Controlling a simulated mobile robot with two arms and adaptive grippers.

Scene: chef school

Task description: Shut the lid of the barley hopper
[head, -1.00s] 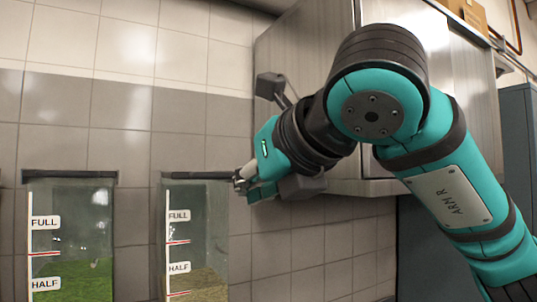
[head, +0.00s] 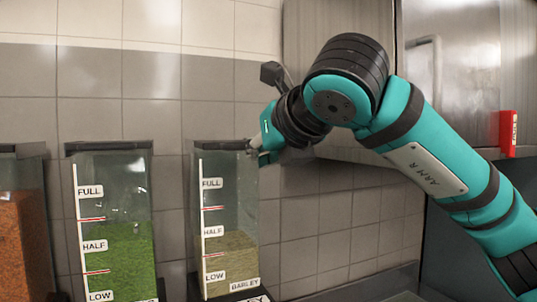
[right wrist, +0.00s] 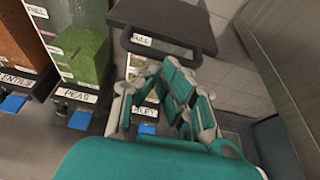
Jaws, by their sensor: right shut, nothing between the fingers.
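The barley hopper (head: 228,228) is a clear bin with tan grain to about the half mark. Its dark lid (head: 220,146) lies across the top and looks flat or nearly so; I cannot tell if it is fully seated. In the right wrist view the lid (right wrist: 160,18) is a dark slab with a bar-like loop at its near edge. My right gripper (head: 254,150) is shut and empty at the lid's right end. In the right wrist view its fingers (right wrist: 172,75) are just below the loop; contact is unclear. My left gripper is not in view.
A peas hopper (head: 125,250) with green contents and a lentils hopper (head: 22,235) with orange contents stand to the left, both with dark lids. The tiled wall is close behind. A red box (head: 508,133) is at the far right.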

